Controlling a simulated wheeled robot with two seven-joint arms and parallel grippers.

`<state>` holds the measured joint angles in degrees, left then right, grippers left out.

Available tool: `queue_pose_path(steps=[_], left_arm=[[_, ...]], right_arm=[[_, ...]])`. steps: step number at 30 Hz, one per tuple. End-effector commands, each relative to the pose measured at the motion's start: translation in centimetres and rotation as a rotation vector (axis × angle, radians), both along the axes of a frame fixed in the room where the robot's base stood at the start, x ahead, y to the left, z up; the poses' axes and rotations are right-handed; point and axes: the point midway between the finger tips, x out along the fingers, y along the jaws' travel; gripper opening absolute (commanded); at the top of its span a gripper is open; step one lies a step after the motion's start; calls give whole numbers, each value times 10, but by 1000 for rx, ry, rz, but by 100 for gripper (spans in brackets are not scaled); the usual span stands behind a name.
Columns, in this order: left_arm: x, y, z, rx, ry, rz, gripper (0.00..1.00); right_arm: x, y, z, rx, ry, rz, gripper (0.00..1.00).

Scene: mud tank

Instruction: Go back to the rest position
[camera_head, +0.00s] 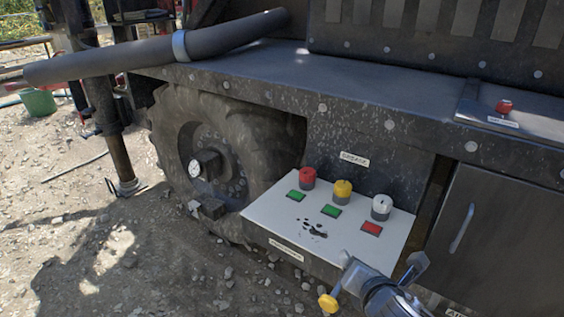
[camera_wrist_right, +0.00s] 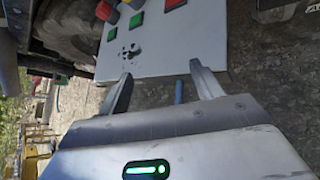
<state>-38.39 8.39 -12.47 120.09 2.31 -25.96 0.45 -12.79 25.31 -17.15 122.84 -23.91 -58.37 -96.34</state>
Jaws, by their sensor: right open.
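My right gripper (camera_head: 381,262) is at the lower right of the head view, just in front of the front edge of a white control panel (camera_head: 262,216). Its two fingers are spread apart with nothing between them. In the right wrist view the open gripper (camera_wrist_right: 161,70) points at the panel (camera_wrist_right: 160,48), whose edge lies beyond the fingertips. My left gripper is not in view.
The panel carries a red knob (camera_head: 307,178), a yellow knob (camera_head: 342,190), a white knob (camera_head: 381,207) and coloured labels. A yellow round handle (camera_head: 327,303) shows left of my right gripper. A large wheel (camera_head: 215,155) stands behind. Gravelly ground lies open at left.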

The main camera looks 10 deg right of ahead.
Motion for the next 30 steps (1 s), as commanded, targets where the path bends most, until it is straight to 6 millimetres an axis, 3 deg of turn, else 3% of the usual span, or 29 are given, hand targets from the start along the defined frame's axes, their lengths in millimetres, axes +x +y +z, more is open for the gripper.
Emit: queue_pose_path(steps=[5,8,12,18,24,30], left_arm=[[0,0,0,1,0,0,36],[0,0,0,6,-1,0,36],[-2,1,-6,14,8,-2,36],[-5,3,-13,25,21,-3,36],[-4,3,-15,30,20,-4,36],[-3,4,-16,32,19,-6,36]], right_arm=[[-13,16,-21,221,-1,-61,66],[-32,38,-46,554,4,-180,66],[-67,73,-78,1125,28,-454,66],[-107,105,-100,1769,55,-884,66],[-123,114,-105,2044,57,-1106,66],[-124,115,-105,2069,57,-1127,66]])
